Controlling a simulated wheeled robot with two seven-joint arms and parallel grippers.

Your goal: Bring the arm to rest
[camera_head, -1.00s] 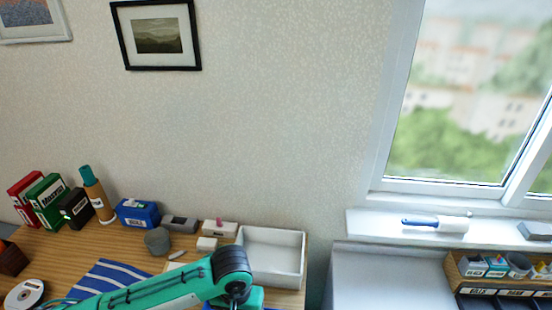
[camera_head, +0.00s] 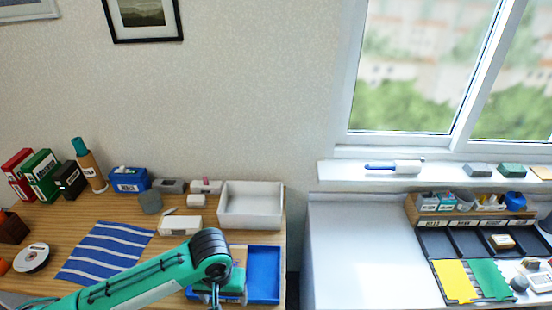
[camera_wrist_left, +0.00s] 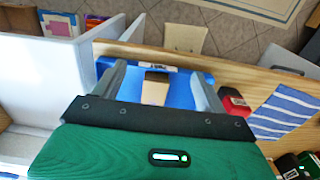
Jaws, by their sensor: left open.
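My left arm's green links reach in from the lower left in the head view, with the dark joint over the wooden desk (camera_head: 60,215). My left gripper (camera_wrist_left: 160,88) shows in the wrist view with its two grey fingers apart. A small block with a pale side and dark top (camera_wrist_left: 155,90) shows between the fingers, in or over a blue tray (camera_wrist_left: 180,92); I cannot tell whether they touch it. The blue tray also shows in the head view (camera_head: 264,275), partly behind my arm. My right gripper is not in view.
A white open box (camera_head: 251,220) stands behind the blue tray. A striped blue cloth (camera_head: 105,252) and a disc (camera_head: 31,258) lie to the left. Binders and small boxes line the wall. A grey counter (camera_head: 350,240) with a sorting rack (camera_head: 470,222) is at the right.

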